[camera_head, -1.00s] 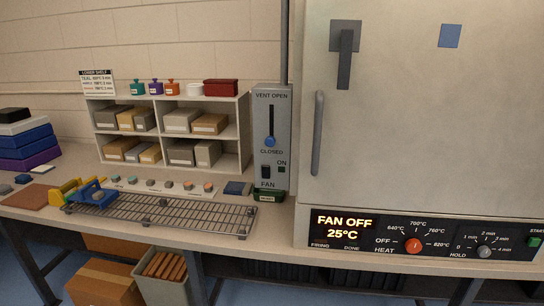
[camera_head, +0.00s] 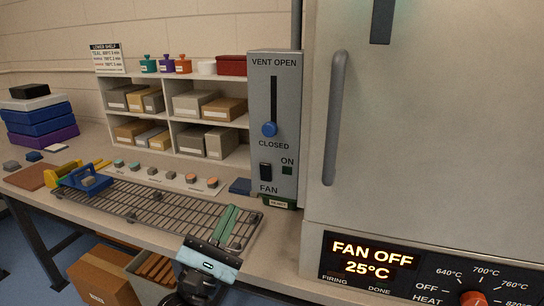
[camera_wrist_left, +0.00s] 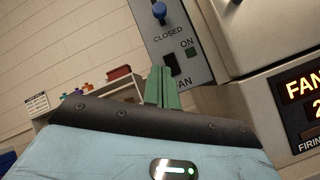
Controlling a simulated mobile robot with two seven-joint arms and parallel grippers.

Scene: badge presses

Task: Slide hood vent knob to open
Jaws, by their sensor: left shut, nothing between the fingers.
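The blue hood vent knob (camera_head: 269,129) sits at the bottom of its vertical slot, beside the word CLOSED, on the grey vent panel (camera_head: 263,192). It also shows at the top of the left wrist view (camera_wrist_left: 159,10). My left gripper (camera_head: 230,211) has green fingers that are shut and empty. It is below and left of the panel, over the right end of the wire rack, apart from the knob. In the left wrist view the fingertips (camera_wrist_left: 162,70) point up toward the lower part of the panel. My right gripper is not in view.
The large furnace (camera_head: 430,140) with its long handle (camera_head: 335,120) stands right of the panel; its display reads FAN OFF 25°C. A wire rack (camera_head: 150,205) lies on the bench. A shelf of boxes (camera_head: 172,125) stands behind. A black fan switch (camera_head: 265,171) is below the knob.

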